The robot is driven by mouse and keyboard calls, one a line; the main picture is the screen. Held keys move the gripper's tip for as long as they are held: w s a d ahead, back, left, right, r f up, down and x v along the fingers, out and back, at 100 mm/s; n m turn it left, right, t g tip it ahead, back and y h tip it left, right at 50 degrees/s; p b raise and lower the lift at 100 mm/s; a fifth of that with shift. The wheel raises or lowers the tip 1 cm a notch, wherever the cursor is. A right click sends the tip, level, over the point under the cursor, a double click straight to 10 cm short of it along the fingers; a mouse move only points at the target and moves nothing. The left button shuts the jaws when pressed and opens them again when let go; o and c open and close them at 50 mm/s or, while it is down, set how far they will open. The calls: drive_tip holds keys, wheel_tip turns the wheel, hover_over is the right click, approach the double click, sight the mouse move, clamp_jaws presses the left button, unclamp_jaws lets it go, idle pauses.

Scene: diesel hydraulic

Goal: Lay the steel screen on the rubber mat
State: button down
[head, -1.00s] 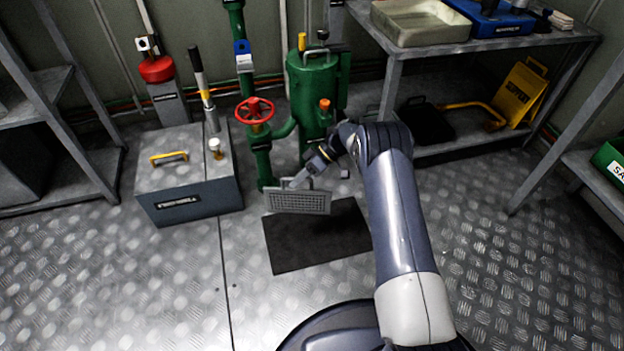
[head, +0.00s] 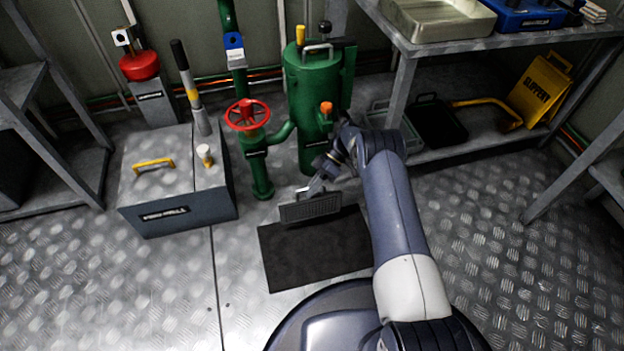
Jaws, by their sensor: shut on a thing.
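The steel screen (head: 311,208) is a grey perforated panel with a handle on its top edge. My gripper (head: 316,187) is shut on that handle and holds the screen upright, tilted slightly. The rubber mat (head: 312,255) is a flat black sheet on the metal floor. In the picture the screen overlaps the mat's far edge. I cannot tell whether its lower edge touches the mat. The mat's surface in front of the screen is bare, and my arm passes by its right side.
A green canister (head: 318,95) and a pipe with a red handwheel (head: 247,115) stand just behind. A grey box with a yellow handle (head: 177,190) is at left. A steel bench (head: 410,45) is at right. Floor left of the mat is clear.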

drive_tip(key=shift+w, duration=0.1)
drive_tip(key=shift+s+d+f+n+t+y, duration=0.4)
drive_tip(key=shift+s+d+f+n+t, duration=0.4)
drive_tip(key=shift+s+f+t, duration=1.2)
drive_tip(key=shift+s+d+f+n+t+y, duration=0.5)
drive_tip(key=shift+s+f+n+t, duration=0.45)
drive_tip(key=shift+s+f, duration=1.9)
drive_tip(key=shift+s+d+f+n+t+y, duration=0.3)
drive_tip(key=shift+s+d+f+n+t, duration=0.5)
drive_tip(key=shift+s+f+t, duration=1.25)
drive_tip(key=shift+n+t+y, duration=0.6)
drive_tip(key=shift+n+t, duration=0.1)
drive_tip(key=shift+n, duration=0.05)
drive_tip(key=shift+s+d+f, duration=0.1)
drive_tip(key=shift+s+f, duration=0.35)
drive_tip(key=shift+f, duration=0.4)
drive_tip(key=shift+s+d+f, duration=0.15)
drive_tip(key=shift+s+f, duration=0.35)
drive_tip(key=shift+f, duration=0.4)
drive_tip(key=shift+s+d+f, duration=0.1)
drive_tip(key=shift+s+f, duration=0.35)
drive_tip(key=shift+f, duration=0.4)
drive_tip(key=c, duration=1.4)
unclamp_jaws()
